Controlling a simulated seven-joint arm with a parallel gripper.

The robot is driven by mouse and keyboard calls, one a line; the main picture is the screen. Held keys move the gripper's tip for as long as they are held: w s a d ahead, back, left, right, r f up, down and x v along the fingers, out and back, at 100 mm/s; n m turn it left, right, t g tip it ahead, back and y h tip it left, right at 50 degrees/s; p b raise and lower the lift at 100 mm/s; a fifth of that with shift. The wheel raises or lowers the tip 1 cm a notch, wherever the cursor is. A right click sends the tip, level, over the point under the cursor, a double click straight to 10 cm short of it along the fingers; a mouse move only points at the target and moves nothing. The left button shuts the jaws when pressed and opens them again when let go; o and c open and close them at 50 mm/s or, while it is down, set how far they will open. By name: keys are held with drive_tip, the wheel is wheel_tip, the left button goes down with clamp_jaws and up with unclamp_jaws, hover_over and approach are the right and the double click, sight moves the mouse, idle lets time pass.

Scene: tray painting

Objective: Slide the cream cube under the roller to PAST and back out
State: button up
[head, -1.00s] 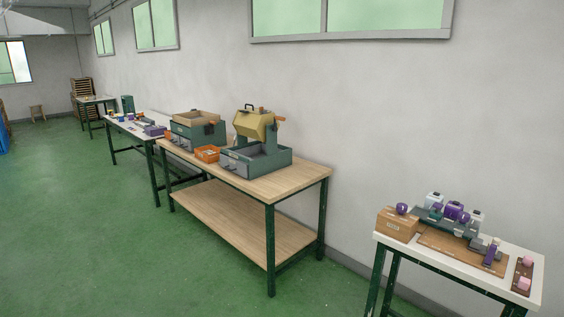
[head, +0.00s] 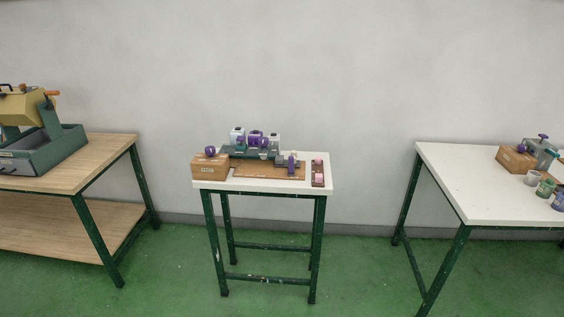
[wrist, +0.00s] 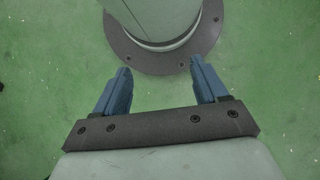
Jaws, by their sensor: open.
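My gripper (wrist: 158,84) shows in the wrist view, its two blue fingers apart with nothing between them, above the green floor. It is not in the head view. A small white table (head: 212,186) stands against the wall in the middle of the head view. On it is a grey-green device (head: 240,152) with purple and white parts on a brown board. Two small pink blocks (head: 318,177) lie on a dark strip at its right end. I cannot pick out a cream cube or the PAST mark at this distance.
A wooden bench (head: 100,160) with a yellow and green machine (head: 50,150) stands at the left. A larger white table (head: 450,180) with a cardboard-coloured box (head: 514,160) and several small pots stands at the right. Green floor (head: 370,285) is clear in front and between them.

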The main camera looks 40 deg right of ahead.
drive_tip(key=shift+c, duration=0.4)
drive_tip(key=shift+d, duration=0.2)
drive_tip(key=shift+c, duration=1.4)
drive_tip(key=shift+w+d+m, duration=0.15)
drive_tip(key=shift+d+m, duration=0.1)
drive_tip(key=shift+m, duration=0.05)
drive_tip(key=shift+c, duration=0.4)
drive_tip(key=w+d+r+m+t, duration=0.2)
drive_tip(key=w+d+r, duration=0.3)
drive_tip(key=w, duration=0.5)
drive_tip(key=w+d+r+m+t, duration=0.1)
drive_tip(key=w+d+r+t, duration=0.1)
drive_tip(key=w+d+r, duration=0.5)
drive_tip(key=m+t+h, duration=0.3)
drive_tip(key=m+t, duration=0.2)
drive_tip(key=t, duration=0.1)
approach(291, 157)
drive_tip(key=x, duration=1.2)
drive_tip(key=shift+f, duration=0.35)
